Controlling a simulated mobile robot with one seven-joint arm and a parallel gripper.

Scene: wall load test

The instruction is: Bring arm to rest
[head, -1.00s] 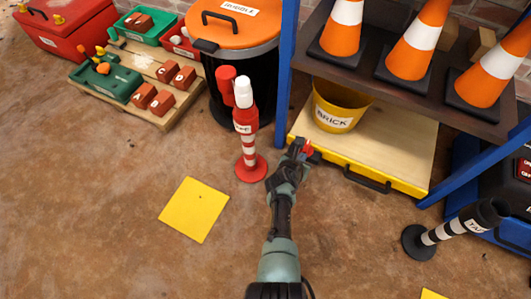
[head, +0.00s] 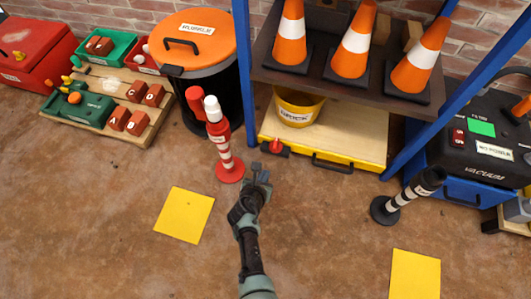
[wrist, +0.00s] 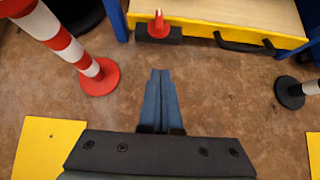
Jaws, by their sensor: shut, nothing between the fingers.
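My gripper (head: 261,168) is at the middle of the head view, over the bare brown floor, just right of the red-and-white post (head: 223,150). In the wrist view the two blue fingers (wrist: 160,75) lie together with nothing between them. A small red knob on a dark block (head: 275,147) sits at the left front of the shelf's bottom drawer, beyond the fingertips and apart from them. It also shows in the wrist view (wrist: 158,27). My arm reaches up from the bottom of the head view.
The blue-framed shelf (head: 350,170) holds traffic cones above and a yellow bucket (head: 297,106) below. A black-and-white post (head: 405,195) leans at right. Yellow floor squares (head: 184,214) lie left and right (head: 414,275). An orange-lidded bin (head: 205,90) stands behind. Floor in front is clear.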

